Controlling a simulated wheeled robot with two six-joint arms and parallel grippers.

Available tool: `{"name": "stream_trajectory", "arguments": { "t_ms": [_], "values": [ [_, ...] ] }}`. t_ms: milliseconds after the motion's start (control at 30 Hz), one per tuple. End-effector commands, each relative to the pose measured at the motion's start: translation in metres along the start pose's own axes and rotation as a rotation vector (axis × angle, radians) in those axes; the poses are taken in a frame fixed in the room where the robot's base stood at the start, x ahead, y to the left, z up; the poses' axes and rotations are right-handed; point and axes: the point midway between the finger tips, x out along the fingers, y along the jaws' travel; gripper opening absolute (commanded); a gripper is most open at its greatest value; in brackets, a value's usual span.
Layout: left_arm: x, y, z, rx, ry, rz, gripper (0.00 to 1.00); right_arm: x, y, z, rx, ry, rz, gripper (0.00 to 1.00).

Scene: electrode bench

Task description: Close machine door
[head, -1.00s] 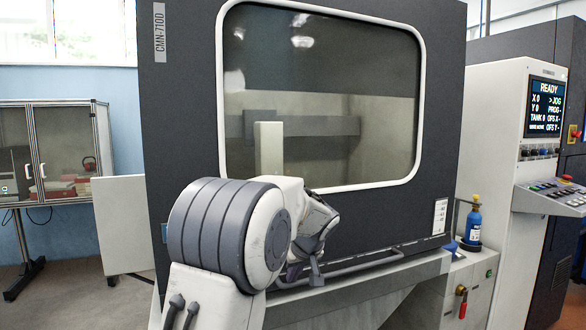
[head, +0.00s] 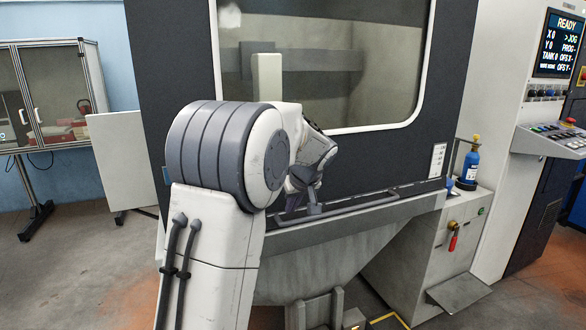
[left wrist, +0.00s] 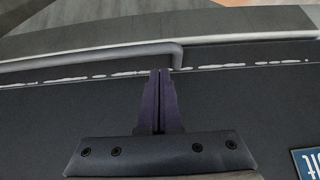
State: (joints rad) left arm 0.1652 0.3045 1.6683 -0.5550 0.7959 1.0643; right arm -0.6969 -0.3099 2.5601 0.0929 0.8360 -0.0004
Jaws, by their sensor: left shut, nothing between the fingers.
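The machine door (head: 400,145) is a large dark grey panel with a pale-framed window, standing above the machine's ledge in the head view. No open gap shows at its lower edge. A grey bar handle (head: 350,206) runs along its bottom; its bent end also shows in the left wrist view (left wrist: 120,55). My left gripper (head: 300,198) is low in front of the door near the handle's left end, partly hidden by my arm. In the left wrist view, its fingers (left wrist: 160,74) are shut and empty, just beside the handle's bent end. Whether they touch it, I cannot tell.
A control console (head: 545,100) reading READY stands at the right. A blue bottle (head: 470,164) sits on a side cabinet (head: 465,215) with a red-handled valve. A white panel (head: 122,160) and a glazed cabinet (head: 60,95) stand at the left. A sloped hopper is below the ledge.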

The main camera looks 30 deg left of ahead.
Motion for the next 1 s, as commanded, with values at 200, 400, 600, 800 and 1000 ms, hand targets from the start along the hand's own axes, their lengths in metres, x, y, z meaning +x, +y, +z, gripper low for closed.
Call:
{"name": "stream_trajectory", "arguments": {
  "t_ms": [200, 400, 600, 800, 1000],
  "values": [
    [-0.053, 0.001, -0.013, -0.001, 0.010, 0.008, 0.00, -0.013, -0.001, -0.001, 0.000, 0.000, 0.000, 0.50],
    [-0.093, 0.001, -0.012, 0.000, 0.009, 0.008, 0.00, -0.014, -0.001, -0.001, 0.000, 0.000, 0.000, 0.50],
    [-0.112, 0.000, -0.012, 0.000, 0.008, 0.005, 0.00, -0.015, -0.001, -0.001, 0.000, 0.000, 0.000, 0.50],
    [-0.115, 0.001, -0.011, 0.003, 0.006, 0.005, 0.00, -0.016, -0.001, -0.001, 0.000, 0.000, 0.000, 0.50],
    [-0.145, 0.021, 0.039, 0.195, -0.073, 0.074, 0.00, -0.037, -0.003, -0.002, 0.000, 0.000, 0.000, 0.50]
  ]
}}
